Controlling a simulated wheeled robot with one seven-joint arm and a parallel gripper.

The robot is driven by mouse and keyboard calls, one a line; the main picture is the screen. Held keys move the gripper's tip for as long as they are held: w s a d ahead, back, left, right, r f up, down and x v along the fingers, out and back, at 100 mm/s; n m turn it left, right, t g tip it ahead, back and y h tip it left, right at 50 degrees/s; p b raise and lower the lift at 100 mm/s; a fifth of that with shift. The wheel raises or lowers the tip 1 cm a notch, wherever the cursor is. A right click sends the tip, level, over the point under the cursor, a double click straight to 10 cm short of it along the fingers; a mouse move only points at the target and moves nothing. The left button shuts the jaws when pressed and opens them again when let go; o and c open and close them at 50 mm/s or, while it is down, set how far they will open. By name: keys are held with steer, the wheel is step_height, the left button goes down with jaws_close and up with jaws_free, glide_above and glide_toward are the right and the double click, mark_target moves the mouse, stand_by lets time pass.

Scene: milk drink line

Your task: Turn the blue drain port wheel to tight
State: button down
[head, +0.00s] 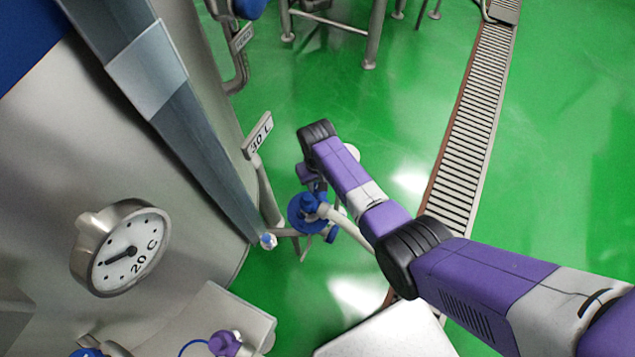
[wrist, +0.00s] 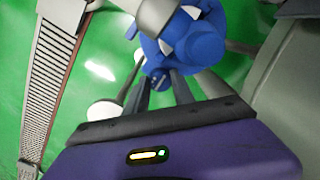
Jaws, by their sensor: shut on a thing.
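The blue drain port wheel (wrist: 190,42) fills the top middle of the wrist view, with pale pointed marks on its face. It also shows in the head view (head: 301,213), low beside the tank, partly covered by my arm. My gripper (wrist: 160,82) reaches to it from below in the wrist view, dark fingers on either side of a blue part at the wheel's lower edge. The fingers are shut on that blue part. In the head view my gripper is mostly hidden behind my arm's end. I cannot read the wheel's turn position.
A steel tank (head: 60,170) with a dial gauge (head: 127,252) stands at the left. A "30 L" sign (head: 257,134) is above the wheel. A pale pipe (head: 348,229) runs beside the wheel. A floor drain grate (head: 470,125) crosses open green floor at the right.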

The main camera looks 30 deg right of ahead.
steer(key=shift+m, duration=0.5)
steer(key=c, duration=1.1)
jaws_free()
steer(key=shift+o, duration=0.2)
steer(key=shift+r+p, duration=0.35)
steer(key=shift+r, duration=3.55)
